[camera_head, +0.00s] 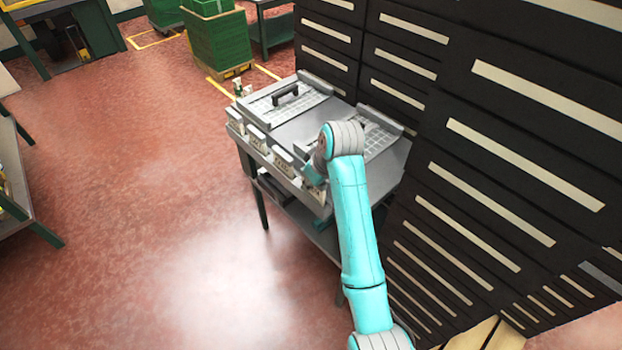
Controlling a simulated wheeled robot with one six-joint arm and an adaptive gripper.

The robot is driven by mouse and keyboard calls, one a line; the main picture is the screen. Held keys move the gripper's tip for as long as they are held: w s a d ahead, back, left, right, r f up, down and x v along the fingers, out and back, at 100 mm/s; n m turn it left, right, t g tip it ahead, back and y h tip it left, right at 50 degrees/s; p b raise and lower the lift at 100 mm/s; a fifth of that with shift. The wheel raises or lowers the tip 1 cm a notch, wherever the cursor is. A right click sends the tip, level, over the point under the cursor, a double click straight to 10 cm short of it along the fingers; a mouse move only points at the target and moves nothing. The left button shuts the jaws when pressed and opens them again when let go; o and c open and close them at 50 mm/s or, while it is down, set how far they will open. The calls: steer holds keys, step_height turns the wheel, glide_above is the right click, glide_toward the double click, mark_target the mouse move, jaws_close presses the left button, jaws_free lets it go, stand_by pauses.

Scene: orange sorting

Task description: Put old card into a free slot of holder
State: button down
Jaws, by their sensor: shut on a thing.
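My gripper (314,180) is at the front right part of a grey table, mostly hidden by my wrist. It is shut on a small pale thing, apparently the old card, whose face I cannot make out. A row of small pale cards in grey holders runs along the table's front edge: a left one (236,122), a middle one (257,139) and a right one (283,161). My gripper is just right of the right one. I cannot tell whether the held card touches a holder, nor which slot is free.
The grey table (296,128) bears a tray with a black handle (285,94) and a gridded tray (372,136) behind my wrist. Dark drawer cabinets (480,140) stand close on the right. Green crates (217,40) stand behind. The red floor (130,190) at left is clear.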

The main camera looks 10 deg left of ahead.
steer(key=shift+f, duration=0.2)
steer(key=c, duration=1)
jaws_free()
steer(key=shift+c, duration=0.2)
steer(key=v, duration=0.7)
steer(key=shift+d+r, duration=0.1)
steer(key=shift+r, duration=0.1)
